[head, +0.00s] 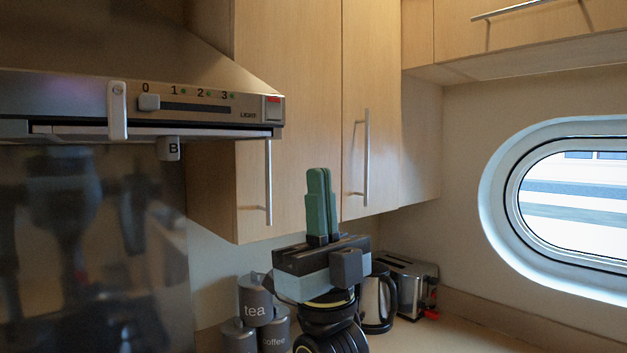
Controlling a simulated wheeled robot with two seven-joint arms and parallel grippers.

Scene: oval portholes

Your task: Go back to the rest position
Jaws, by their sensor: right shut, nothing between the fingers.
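My right gripper (320,172) stands upright in the lower middle of the head view, its green fingers pointing up. The fingers are together with nothing between them. It is in front of the wooden wall cupboards (299,100) and above the counter, apparently clear of both. My left gripper does not show.
A range hood (200,117) with a slider and light switch is at upper left. Grey tea and coffee canisters (256,312), a kettle (378,303) and a toaster (411,284) stand on the counter (460,325). An oval porthole (497,200) is at right.

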